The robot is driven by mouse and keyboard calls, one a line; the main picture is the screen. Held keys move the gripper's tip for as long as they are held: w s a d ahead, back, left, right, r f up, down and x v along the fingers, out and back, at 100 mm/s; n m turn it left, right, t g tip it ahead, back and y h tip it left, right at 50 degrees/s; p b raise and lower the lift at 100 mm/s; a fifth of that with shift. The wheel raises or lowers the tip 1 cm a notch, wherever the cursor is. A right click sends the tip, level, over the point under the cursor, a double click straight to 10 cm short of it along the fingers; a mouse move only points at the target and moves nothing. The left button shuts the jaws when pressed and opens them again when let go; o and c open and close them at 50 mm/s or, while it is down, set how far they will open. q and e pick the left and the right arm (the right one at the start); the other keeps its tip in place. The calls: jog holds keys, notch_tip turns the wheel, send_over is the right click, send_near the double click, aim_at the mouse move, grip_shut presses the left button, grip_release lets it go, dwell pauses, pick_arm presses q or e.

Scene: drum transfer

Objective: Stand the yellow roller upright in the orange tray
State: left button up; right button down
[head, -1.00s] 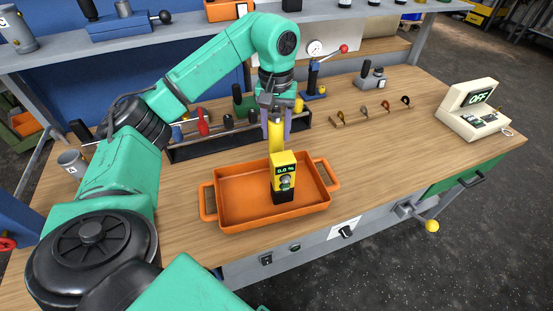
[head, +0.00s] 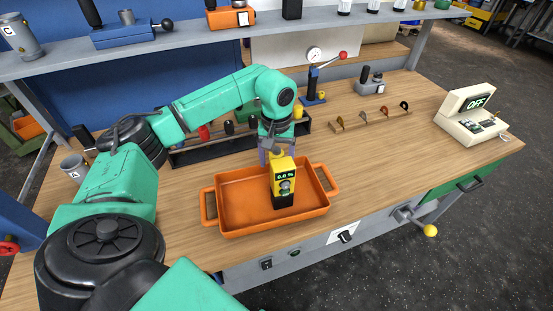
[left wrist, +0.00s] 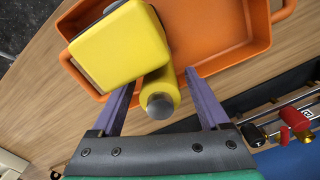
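The orange tray (head: 240,227) lies on the bench. A yellow and black device with a small display (head: 284,188) stands in it and also shows in the left wrist view (left wrist: 118,45). The yellow roller (left wrist: 160,85) is beside the device, its grey end facing the left wrist camera. It looks roughly upright, over or in the tray; its lower end is hidden. In the head view the device and fingers hide most of it. My left gripper (left wrist: 160,78) points down around the roller, with a gap at each finger. My right gripper is not in view.
A dark rack (head: 215,148) with several tools stands behind the tray. A cream box reading OFF (head: 472,115) is at the right. The bench right of the tray is clear.

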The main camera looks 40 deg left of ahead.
pick_arm(q)
jog(key=shift+r, duration=0.2)
notch_tip(320, 180, up, 9)
jog(key=shift+w+f+b, duration=0.1)
jog(key=shift+f+b, duration=0.1)
jog(key=shift+b, duration=0.6)
notch_tip(320, 180, up, 3)
jog(key=shift+r+p, duration=0.15)
jog(key=shift+p, duration=0.3)
